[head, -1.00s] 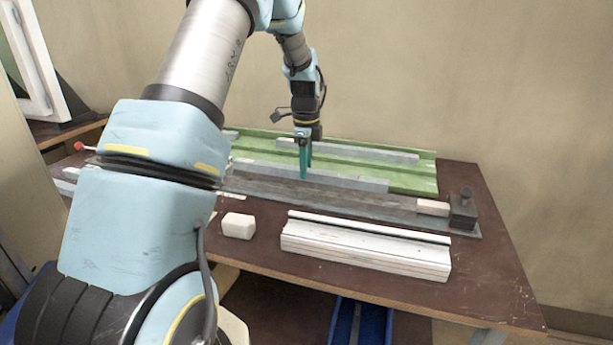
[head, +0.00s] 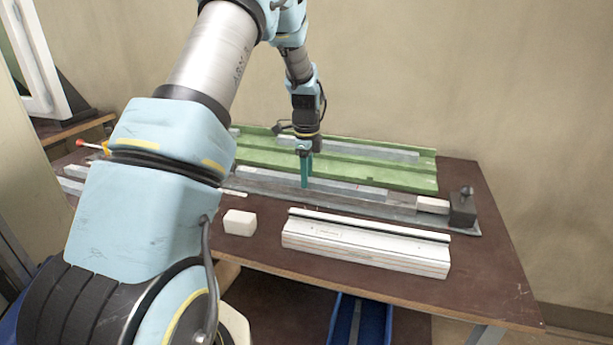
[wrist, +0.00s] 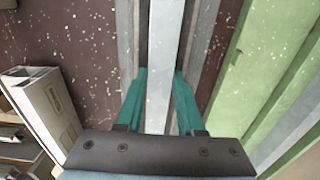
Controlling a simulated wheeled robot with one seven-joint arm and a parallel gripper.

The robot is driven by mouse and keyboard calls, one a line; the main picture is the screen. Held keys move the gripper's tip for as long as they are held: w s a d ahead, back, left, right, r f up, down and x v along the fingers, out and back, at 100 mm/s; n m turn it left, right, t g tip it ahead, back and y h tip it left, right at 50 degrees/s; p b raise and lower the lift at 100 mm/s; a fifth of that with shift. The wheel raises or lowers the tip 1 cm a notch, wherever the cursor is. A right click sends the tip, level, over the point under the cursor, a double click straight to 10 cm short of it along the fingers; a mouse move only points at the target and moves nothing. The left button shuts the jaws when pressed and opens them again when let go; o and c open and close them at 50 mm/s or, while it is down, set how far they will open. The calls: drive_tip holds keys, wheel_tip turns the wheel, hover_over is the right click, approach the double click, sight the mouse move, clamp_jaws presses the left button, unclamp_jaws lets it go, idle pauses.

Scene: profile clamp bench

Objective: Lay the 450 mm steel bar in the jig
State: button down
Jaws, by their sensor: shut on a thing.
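My gripper (head: 304,184) has teal fingers and is shut on a long grey steel bar (head: 350,193). The bar lies lengthwise along the grey jig (head: 400,212), over its channel. In the wrist view the bar (wrist: 166,50) runs between the fingers (wrist: 160,98), with the jig's rails (wrist: 126,40) on both sides. Whether the bar touches the channel floor, I cannot tell. A pale block (head: 433,205) and a dark end block (head: 462,208) stand at the jig's right end. My arm hides part of the left side.
A green tray (head: 420,180) behind the jig holds another grey bar (head: 390,152). A white profile (head: 365,252) and a small white block (head: 240,222) lie in front. The brown bench top (head: 490,265) is clear at the front right.

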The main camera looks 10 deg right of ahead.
drive_tip(key=c, duration=0.7)
unclamp_jaws()
drive_tip(key=shift+s+a+f, duration=0.1)
drive_tip(key=shift+s+f, duration=0.1)
drive_tip(key=shift+f, duration=0.35)
drive_tip(key=shift+o, duration=0.8)
drive_tip(key=shift+r, duration=0.15)
drive_tip(key=r+b, duration=0.1)
drive_tip(key=r, duration=1.2)
drive_tip(key=shift+w+r+b, duration=0.1)
drive_tip(key=shift+w+b, duration=0.1)
drive_tip(key=shift+b, duration=0.15)
drive_tip(key=s+a+f+n, duration=0.1)
drive_tip(key=s+a+n, duration=0.6)
drive_tip(key=s+a+f+n+t, duration=0.1)
drive_tip(key=s+a+f+n, duration=0.1)
drive_tip(key=s+a+n, duration=0.5)
drive_tip(key=s+a+f+n, duration=0.2)
drive_tip(key=s+a+n, duration=0.4)
drive_tip(key=s+n, duration=0.2)
drive_tip(key=shift+s+a+f+n, duration=0.1)
drive_tip(key=shift+s+a+n, duration=0.05)
drive_tip(key=shift+a+n, duration=0.25)
